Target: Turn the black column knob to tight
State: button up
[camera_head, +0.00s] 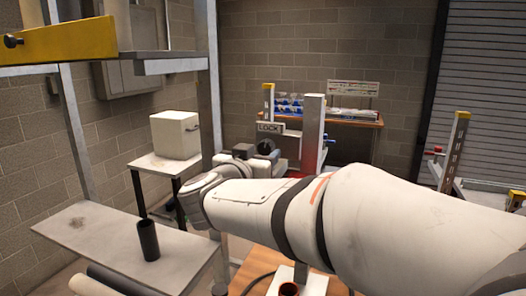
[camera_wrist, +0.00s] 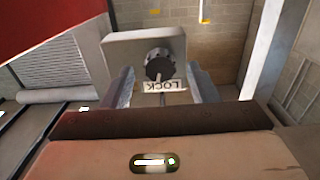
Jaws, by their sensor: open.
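The black knob (camera_wrist: 158,65) is round with a ribbed rim and sits on a light grey block (camera_wrist: 118,50) in the wrist view. A white mark on it points down in that picture, toward an upside-down LOCK label (camera_wrist: 161,87). In the head view the LOCK label (camera_head: 269,127) shows above the dark knob (camera_head: 266,147), partly hidden by my wrist. My gripper (camera_wrist: 160,72) is open, its grey fingers on the left and right of the knob. I cannot tell whether they touch it. In the head view my gripper (camera_head: 252,158) is close to the knob.
A grey upright post (camera_head: 313,125) stands right of the knob. A shelf (camera_head: 110,240) with a black cylinder (camera_head: 148,240) is at the left. A white box (camera_head: 175,135) stands on a small table behind. A wooden workbench (camera_head: 345,121) is at the back wall.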

aim_at(266, 147)
jog(key=shift+x, duration=1.3)
jog(key=shift+c, duration=0.5)
jog(key=c, duration=0.9)
jog(key=shift+o, duration=0.2)
